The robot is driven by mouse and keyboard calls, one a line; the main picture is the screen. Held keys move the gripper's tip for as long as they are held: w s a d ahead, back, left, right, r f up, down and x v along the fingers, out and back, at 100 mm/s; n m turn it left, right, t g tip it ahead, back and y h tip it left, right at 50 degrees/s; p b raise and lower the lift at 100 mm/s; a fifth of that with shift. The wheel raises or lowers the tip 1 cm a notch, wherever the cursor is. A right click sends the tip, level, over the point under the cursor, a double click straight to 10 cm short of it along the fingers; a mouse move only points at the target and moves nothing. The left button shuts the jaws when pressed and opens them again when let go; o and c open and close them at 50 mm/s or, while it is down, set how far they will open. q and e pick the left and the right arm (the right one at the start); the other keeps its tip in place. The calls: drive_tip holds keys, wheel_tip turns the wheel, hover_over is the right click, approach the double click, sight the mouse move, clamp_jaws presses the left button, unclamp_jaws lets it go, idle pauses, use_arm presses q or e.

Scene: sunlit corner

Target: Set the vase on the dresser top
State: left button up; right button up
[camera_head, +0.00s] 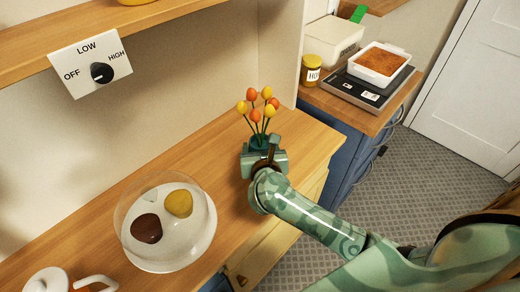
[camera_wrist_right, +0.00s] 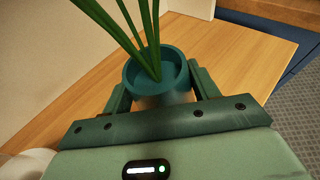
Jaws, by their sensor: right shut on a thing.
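The vase (camera_head: 257,142) is teal and holds several yellow and orange round flowers on green stems. It stands upright over the wooden dresser top (camera_head: 225,163), toward its right end. My right gripper (camera_head: 261,154) is shut on the vase, with one finger on each side. In the right wrist view the vase's round rim (camera_wrist_right: 157,68) and stems show between the two fingers, with the wood surface behind. The vase's base is hidden by the gripper, so I cannot tell whether it touches the wood. My left gripper is not in view.
A glass dome (camera_head: 133,207) over a white plate with a yellow and a brown item stands to the left. A white teapot (camera_head: 50,281) is at the lower left. A shelf with a dial panel (camera_head: 90,63) overhangs. A scale (camera_head: 368,88) with a dish sits on the blue cabinet.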

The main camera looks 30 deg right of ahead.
idle(0.3)
drive_tip(key=o, duration=1.6)
drive_tip(key=shift+f, duration=0.15)
drive_tip(key=shift+o, duration=0.2)
drive_tip(key=shift+s+a+r, duration=0.15)
drive_tip(key=shift+s+r, duration=0.05)
drive_tip(key=shift+s, duration=0.05)
drive_tip(key=p+v, duration=0.1)
drive_tip(key=v, duration=1)
drive_tip(key=shift+s, duration=0.3)
drive_tip(key=shift+r, duration=0.1)
